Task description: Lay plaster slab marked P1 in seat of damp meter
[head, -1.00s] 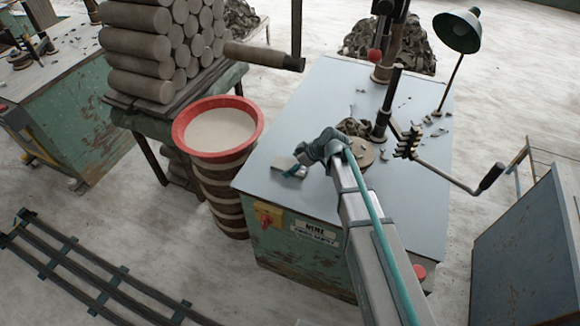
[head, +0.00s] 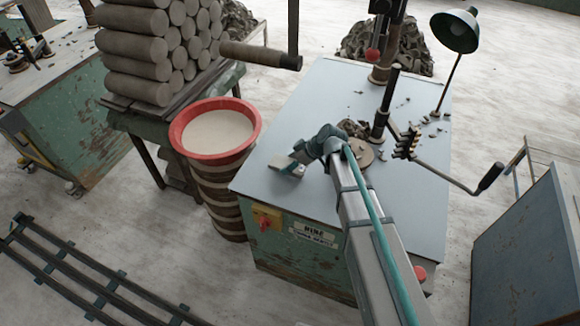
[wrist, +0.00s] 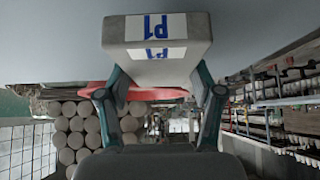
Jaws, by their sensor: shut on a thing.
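The grey plaster slab marked P1 (wrist: 155,61) is between the two fingers of my gripper (wrist: 155,90) in the wrist view. Its white labels read upside down there. In the head view my gripper (head: 297,160) is low over the near left part of the bench top, shut on the slab (head: 282,164). The slab is small there and partly hidden by the fingers. I cannot tell whether it touches the bench. I cannot make out the damp meter or its seat in either view.
The grey-topped bench (head: 318,95) carries a round plate (head: 361,155), a post with a crank handle (head: 490,178) and a green lamp (head: 455,32). A red-rimmed tub (head: 215,128) stands left of the bench, beside stacked clay rolls (head: 135,50). Trimmings lie at the back right.

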